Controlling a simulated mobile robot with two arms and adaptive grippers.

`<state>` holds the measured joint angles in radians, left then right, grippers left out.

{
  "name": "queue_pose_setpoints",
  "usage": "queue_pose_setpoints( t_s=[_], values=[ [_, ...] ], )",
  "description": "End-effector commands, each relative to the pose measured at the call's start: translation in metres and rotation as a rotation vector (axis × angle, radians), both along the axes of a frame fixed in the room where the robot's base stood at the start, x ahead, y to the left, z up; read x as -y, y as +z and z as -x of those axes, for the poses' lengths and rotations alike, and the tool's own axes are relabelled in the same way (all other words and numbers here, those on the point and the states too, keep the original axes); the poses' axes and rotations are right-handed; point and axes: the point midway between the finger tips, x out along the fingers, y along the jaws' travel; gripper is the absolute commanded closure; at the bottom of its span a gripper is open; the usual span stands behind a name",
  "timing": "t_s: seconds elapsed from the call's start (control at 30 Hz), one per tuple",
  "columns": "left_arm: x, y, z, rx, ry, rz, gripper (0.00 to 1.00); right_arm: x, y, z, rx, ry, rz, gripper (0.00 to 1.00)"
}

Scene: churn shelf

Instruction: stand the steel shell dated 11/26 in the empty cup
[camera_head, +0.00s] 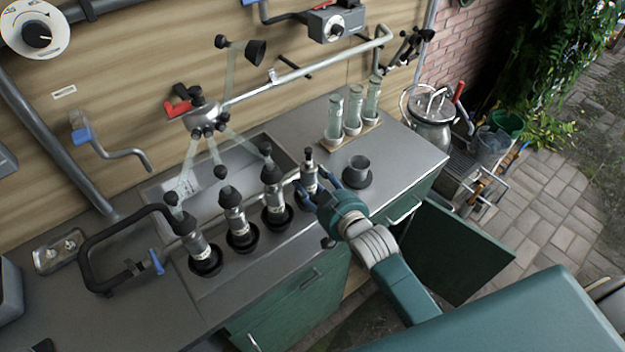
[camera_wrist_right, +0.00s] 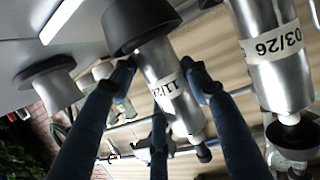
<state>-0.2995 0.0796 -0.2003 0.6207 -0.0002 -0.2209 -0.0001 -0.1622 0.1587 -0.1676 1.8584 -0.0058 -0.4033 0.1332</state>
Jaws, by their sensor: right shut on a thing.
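My right gripper (camera_head: 318,190) is shut on a steel shell (camera_head: 310,172) in the head view. In the right wrist view this shell (camera_wrist_right: 165,90) lies between the blue fingers, and its label reads 11/2 with the last digit hidden. The wrist picture is upside down; a black rubber piece (camera_wrist_right: 135,22) is at the shell's lower end. I cannot tell whether the shell touches the counter. The empty cup (camera_head: 358,165), grey on a black base, stands just right of the gripper; it also shows in the right wrist view (camera_wrist_right: 48,82). My left gripper is out of view.
Other shells (camera_head: 277,207) stand in black bases to the left; one (camera_wrist_right: 270,55) reads 03/26. A claw (camera_head: 205,118) with glass tubes hangs behind them. Glass tubes in a rack (camera_head: 352,128) stand behind the empty cup. A cabinet door (camera_head: 455,252) hangs open below.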

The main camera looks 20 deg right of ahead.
Motion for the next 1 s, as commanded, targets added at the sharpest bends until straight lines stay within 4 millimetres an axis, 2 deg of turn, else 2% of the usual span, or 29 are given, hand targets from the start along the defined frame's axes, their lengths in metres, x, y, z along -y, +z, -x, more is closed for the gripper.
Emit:
queue_pose_setpoints(
  t_s=[0.27,0.3,0.33,0.67,0.83,1.0],
  values=[
    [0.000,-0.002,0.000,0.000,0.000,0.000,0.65,0.000,-0.001,-0.001,0.004,0.000,-0.001,0.91],
    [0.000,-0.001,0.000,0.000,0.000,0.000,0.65,0.000,-0.002,0.000,0.001,0.000,0.000,0.48],
    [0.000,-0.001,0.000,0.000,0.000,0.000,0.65,0.000,-0.002,0.000,0.001,0.000,0.000,0.46],
    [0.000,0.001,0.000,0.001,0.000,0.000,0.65,0.000,0.002,0.000,0.001,0.000,0.000,0.46],
    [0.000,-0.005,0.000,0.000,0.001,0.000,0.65,0.003,0.005,0.022,0.000,0.000,-0.001,0.46],
    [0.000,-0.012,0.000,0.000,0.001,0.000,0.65,0.009,0.016,0.058,-0.001,0.001,0.000,0.46]
  ],
)
